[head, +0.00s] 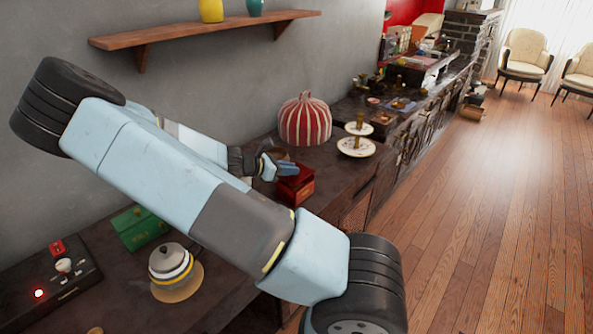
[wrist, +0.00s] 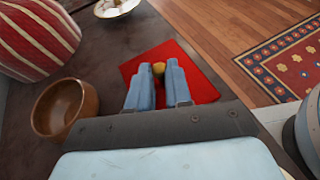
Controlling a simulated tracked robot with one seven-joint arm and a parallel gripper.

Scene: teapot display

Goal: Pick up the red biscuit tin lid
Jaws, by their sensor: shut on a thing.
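The red biscuit tin (head: 297,186) stands on the dark counter, just beyond my arm in the head view. Its red lid (wrist: 201,84) fills the middle of the wrist view, with a small gold knob (wrist: 158,69) near its centre. My gripper (wrist: 158,76) is directly over the lid, its two blue fingers shut with the knob between their tips. My gripper also shows at the tin in the head view (head: 288,169). In the head view the lid appears to sit on the tin; any gap under it cannot be told.
A brown wooden bowl (wrist: 65,108) and a red-and-white striped cover (head: 305,122) stand close by. A tiered plate stand (head: 356,147) is farther along the counter. A teapot (head: 170,264) and a green box (head: 139,228) stand nearer. The counter edge drops to open wooden floor at right.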

